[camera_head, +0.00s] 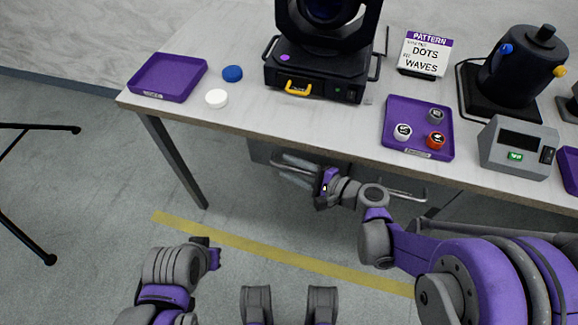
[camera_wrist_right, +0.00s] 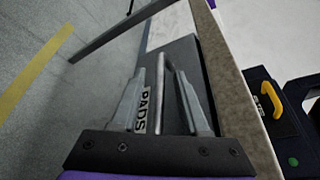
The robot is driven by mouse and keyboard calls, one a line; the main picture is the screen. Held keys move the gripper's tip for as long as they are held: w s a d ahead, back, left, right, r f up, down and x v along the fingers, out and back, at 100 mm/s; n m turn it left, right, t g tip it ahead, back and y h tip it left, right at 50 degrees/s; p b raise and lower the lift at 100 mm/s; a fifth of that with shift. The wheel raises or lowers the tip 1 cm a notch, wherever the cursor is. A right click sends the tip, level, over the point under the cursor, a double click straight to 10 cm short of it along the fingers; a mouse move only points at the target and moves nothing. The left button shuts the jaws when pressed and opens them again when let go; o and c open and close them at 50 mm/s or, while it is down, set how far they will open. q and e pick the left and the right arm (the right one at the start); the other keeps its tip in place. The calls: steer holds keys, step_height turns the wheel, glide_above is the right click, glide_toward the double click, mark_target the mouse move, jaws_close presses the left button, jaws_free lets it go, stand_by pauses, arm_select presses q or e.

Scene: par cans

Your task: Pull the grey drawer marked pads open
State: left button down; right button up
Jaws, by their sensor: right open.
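The grey drawer (camera_wrist_right: 190,52) hangs under the table top. Its PADS label (camera_wrist_right: 146,108) and bar handle (camera_wrist_right: 166,85) show in the right wrist view. In the head view the drawer front (camera_head: 262,150) is mostly hidden by the table edge and my arm. My right gripper (camera_head: 288,168) is open at this drawer. In the right wrist view its two fingers (camera_wrist_right: 162,92) stand on either side of the handle, with gaps visible. Whether they touch it is unclear. My left gripper (camera_head: 212,256) is low at the left, away from the drawer, its jaws unclear.
The table edge (camera_head: 240,131) overhangs my right gripper. Another metal bar handle (camera_head: 408,195) shows under the table to the right. A table leg (camera_head: 172,160) stands left. On top are purple trays (camera_head: 168,76), a black lamp (camera_head: 318,75) and a grey box (camera_head: 518,147).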

steer(key=shift+w+a+f, duration=0.1)
steer(key=shift+w+a, duration=0.15)
steer(key=shift+a, duration=0.15)
steer(key=shift+c, duration=0.3)
jaws_close()
stand_by(0.9)
